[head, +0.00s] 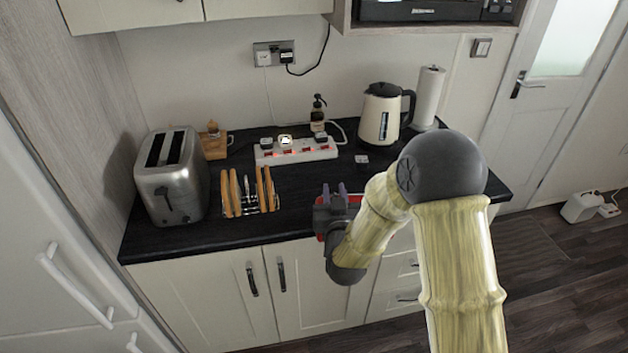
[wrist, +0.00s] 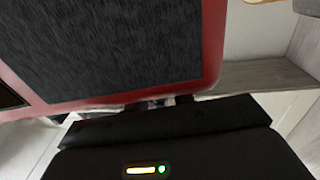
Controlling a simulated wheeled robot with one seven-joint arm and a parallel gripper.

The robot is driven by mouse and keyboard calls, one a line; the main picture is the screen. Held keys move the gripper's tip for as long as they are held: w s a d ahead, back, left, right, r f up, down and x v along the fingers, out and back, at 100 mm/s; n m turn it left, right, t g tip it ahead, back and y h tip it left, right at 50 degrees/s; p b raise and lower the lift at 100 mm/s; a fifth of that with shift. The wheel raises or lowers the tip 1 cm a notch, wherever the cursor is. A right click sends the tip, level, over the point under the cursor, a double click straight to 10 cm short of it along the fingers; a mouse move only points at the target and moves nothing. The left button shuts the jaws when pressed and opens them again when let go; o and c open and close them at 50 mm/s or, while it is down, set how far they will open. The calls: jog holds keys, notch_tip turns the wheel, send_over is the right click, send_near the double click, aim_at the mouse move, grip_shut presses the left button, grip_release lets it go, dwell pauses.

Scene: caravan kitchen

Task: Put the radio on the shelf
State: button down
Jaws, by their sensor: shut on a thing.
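The radio (wrist: 125,45), with a red casing and a dark grille, fills the upper part of the wrist view. My gripper (head: 334,191) is shut on it at the front edge of the worktop, and the finger ends are mostly hidden in the wrist view. In the head view only slivers of red (head: 355,199) show around my gripper; the rest is hidden behind it. A wooden compartment (head: 341,18) at the top right holds a black appliance (head: 435,10). I cannot tell whether this compartment is the shelf.
A grey wooden ledge (wrist: 265,75) shows in the wrist view.

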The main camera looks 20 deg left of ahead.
jog(key=w+d+f+m+h, duration=0.1)
jog(key=d+f+h, duration=0.1)
jog(key=d+f, duration=0.6)
jog(key=d+f+m+t+h, duration=0.1)
jog(key=d+f+m+h, duration=0.1)
jog(key=d+f, duration=0.5)
jog(key=w+d+f+m+h, duration=0.1)
jog(key=d+f+h, duration=0.2)
jog(key=d+f, duration=0.5)
jog(key=d, duration=0.8)
jog(key=shift+w+d+f+m+p, duration=0.3)
jog(key=shift+w+d, duration=0.05)
